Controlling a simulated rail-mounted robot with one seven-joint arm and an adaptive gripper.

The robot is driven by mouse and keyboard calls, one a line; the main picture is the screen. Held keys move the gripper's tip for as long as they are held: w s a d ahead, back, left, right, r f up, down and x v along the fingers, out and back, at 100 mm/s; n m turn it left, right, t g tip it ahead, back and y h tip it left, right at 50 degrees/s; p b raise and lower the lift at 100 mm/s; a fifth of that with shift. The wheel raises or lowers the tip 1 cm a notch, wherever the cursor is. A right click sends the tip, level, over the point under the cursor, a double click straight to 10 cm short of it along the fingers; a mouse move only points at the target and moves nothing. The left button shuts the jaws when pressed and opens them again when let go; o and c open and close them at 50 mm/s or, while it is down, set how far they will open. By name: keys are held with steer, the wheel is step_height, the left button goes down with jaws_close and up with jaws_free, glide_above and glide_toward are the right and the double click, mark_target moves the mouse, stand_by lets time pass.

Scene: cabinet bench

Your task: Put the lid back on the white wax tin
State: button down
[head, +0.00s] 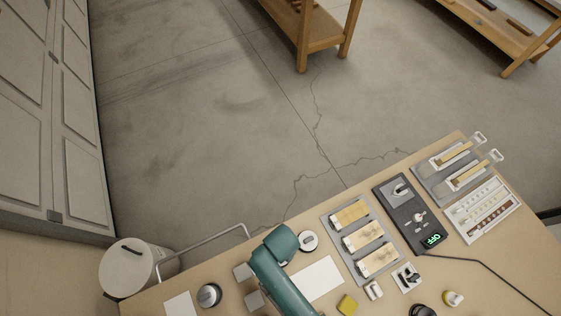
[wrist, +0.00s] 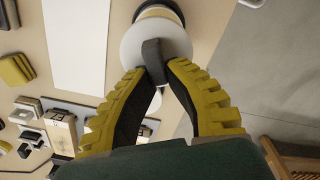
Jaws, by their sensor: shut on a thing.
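In the wrist view my gripper (wrist: 155,76) is shut on the dark upright grip (wrist: 153,58) of a white round lid (wrist: 128,44). Beyond the lid, at the top edge, a round thing with pale and tan bands (wrist: 158,13) is partly covered by the lid and cut off by the frame. It looks like the tin. I cannot tell whether the lid touches it. A white disc with a dark middle (head: 308,242) lies just right of my arm.
A white sheet (head: 319,279) lies right of my arm, with a yellow block (head: 347,304) nearby. A tray of wooden pieces (head: 334,222) and a dark control box (head: 409,213) stand further right. A metal rail (head: 204,241) and a white drum (head: 131,268) are at left.

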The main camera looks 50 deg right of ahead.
steer(key=shift+f+b, duration=2.3)
steer(key=shift+b, duration=0.25)
steer(key=shift+f+b, duration=0.4)
steer(key=shift+f, duration=0.5)
steer(key=shift+a+r+p, duration=0.1)
steer(key=shift+r+p, duration=0.05)
steer(key=shift+p, duration=0.55)
steer(key=shift+f+p, duration=0.25)
steer(key=shift+p, duration=0.25)
steer(key=c, duration=0.5)
jaws_free()
